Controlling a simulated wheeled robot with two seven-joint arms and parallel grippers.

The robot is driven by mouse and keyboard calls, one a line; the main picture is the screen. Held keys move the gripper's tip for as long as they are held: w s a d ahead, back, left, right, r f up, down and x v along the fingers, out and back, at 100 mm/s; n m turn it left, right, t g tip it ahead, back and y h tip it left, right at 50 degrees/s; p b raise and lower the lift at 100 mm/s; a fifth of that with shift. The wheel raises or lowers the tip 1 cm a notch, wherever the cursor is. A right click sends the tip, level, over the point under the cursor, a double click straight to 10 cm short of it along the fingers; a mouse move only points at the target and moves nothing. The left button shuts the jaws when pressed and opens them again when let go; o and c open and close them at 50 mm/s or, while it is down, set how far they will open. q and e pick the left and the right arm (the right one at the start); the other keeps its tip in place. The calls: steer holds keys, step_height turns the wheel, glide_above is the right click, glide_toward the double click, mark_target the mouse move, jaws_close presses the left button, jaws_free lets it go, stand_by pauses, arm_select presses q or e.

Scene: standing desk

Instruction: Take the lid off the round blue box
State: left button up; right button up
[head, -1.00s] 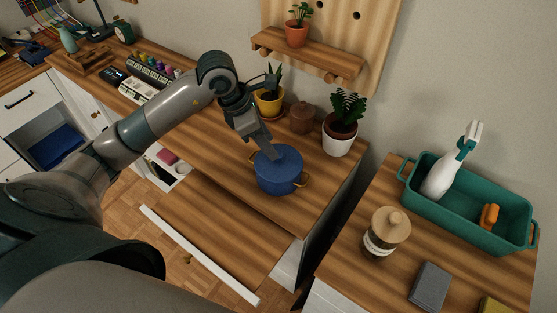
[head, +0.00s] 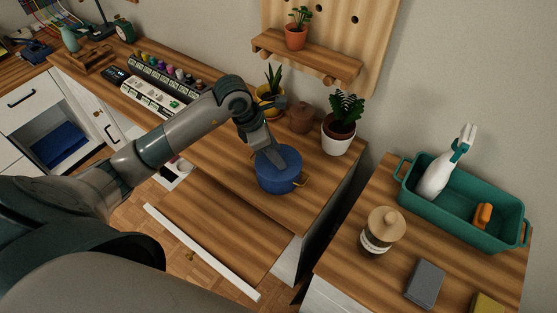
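The round blue box (head: 277,180) looks like a pot with brass-coloured side handles and stands on the wooden desk top. Its blue lid (head: 292,160) is on it. My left gripper (head: 273,153) comes down from the upper left with its fingertips at the top of the lid. The fingers hide the lid's middle, so any knob there is hidden. I cannot tell whether the fingers are apart or closed on something. My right gripper is not in view.
Close behind the box stand a yellow plant pot (head: 264,108), a brown lidded jar (head: 302,118) and a white plant pot (head: 336,143). A drawer front (head: 200,250) is pulled out below. On the right-hand unit are a beige-lidded jar (head: 379,241) and a green tray (head: 470,225).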

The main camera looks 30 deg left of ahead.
arm_select(q)
steer(key=shift+c, duration=0.5)
jaws_close()
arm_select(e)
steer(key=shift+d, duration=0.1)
arm_select(q)
steer(key=shift+r, duration=0.2)
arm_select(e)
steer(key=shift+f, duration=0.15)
